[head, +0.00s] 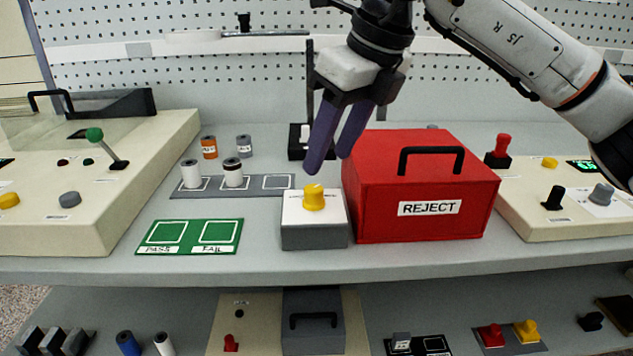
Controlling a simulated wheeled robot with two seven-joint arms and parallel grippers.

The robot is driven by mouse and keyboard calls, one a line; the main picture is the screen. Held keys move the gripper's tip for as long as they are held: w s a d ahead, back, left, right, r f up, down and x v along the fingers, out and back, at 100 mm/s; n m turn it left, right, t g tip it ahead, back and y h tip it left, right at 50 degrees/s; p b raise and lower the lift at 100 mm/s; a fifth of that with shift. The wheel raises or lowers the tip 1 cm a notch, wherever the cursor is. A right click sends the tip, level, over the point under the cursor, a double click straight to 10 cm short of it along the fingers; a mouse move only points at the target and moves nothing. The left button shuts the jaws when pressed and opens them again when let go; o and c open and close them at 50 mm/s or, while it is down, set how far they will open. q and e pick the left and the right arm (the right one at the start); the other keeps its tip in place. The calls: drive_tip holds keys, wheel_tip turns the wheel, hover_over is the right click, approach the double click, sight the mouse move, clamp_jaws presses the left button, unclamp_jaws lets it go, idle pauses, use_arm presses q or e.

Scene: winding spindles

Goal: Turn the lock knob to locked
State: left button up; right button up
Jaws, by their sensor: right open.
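A yellow knob (314,196) stands on top of a small grey and white box (315,235) at the front middle of the bench. Small print on the box top is too small to read, so I cannot tell the knob's setting. My right gripper (327,165) comes down from the upper right and is open and empty. Its two dark purple fingers point down, with their tips just above the knob and apart from it in the picture. My left gripper is not in view.
A red REJECT box (421,190) with a black handle stands right beside the knob box. A green PASS/FAIL mat (190,251) lies to the left. Behind it is a grey spool strip (210,193). Cream consoles stand at left (120,210) and right (520,225).

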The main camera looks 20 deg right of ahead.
sight(314, 188)
drive_tip(key=x, duration=0.7)
drive_tip(key=shift+w+a+f, duration=0.1)
drive_tip(key=shift+f, duration=0.05)
drive_tip(key=c, duration=1)
drive_tip(key=shift+c, duration=0.2)
